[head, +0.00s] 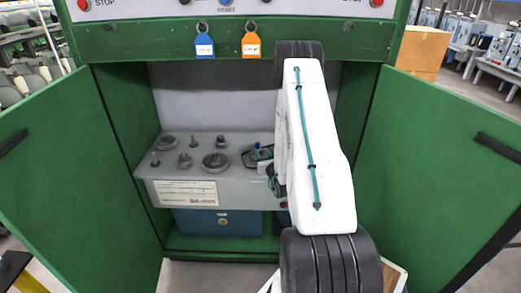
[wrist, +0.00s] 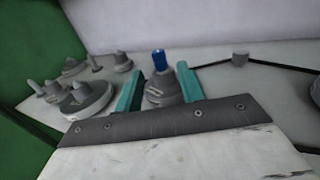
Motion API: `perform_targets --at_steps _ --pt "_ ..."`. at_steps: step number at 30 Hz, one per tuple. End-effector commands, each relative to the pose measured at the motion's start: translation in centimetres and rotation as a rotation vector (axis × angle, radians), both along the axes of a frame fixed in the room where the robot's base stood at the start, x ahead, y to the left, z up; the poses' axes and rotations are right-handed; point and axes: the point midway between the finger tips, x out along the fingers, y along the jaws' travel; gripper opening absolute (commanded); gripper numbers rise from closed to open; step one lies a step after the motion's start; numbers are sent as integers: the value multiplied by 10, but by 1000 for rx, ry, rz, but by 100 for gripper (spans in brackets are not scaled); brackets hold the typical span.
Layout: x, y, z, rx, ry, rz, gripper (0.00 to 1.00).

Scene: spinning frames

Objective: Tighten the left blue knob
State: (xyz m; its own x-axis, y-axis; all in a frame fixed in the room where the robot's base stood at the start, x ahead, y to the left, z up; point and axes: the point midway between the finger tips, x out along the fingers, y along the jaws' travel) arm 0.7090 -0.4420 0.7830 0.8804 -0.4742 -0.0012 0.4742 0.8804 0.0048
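The blue knob (wrist: 158,60) shows in the wrist view as a small blue top on a grey stepped base. My gripper (wrist: 159,69) is open, with one teal finger on each side of the knob and its base. Gaps show between the fingers and the base, and I cannot tell how far the fingers reach along it. In the head view my gripper (head: 260,153) is at the right part of the grey shelf in the cabinet. My white arm hides the shelf's right part, so any second blue knob is hidden there.
Several grey knobs and discs, including a large disc (head: 215,162), stand on the grey shelf (head: 235,190) left of my gripper. Green cabinet doors (head: 60,185) stand open on both sides. A blue tag (head: 204,46) and an orange tag (head: 251,46) hang above.

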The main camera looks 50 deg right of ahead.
Motion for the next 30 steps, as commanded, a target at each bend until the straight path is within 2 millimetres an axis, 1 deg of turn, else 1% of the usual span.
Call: perform_targets --at_steps 3,7,13,15,17,18,20,24,27,30 --pt "-5 3 0 0 -1 0 39" --pt "-6 3 0 0 -1 0 39" --pt "-9 0 0 0 0 -7 38" --pt "-17 -8 -4 5 4 -25 38" --pt "-24 -23 -7 -2 -1 -42 38" --pt "-24 -34 -8 -15 -12 -30 38" --pt "-20 -48 -7 -32 -37 20 38" --pt "-7 -71 -2 -61 -97 200 38" --pt "-2 -83 2 -77 -122 374 38" --pt "-2 -88 2 -85 -112 572 38"
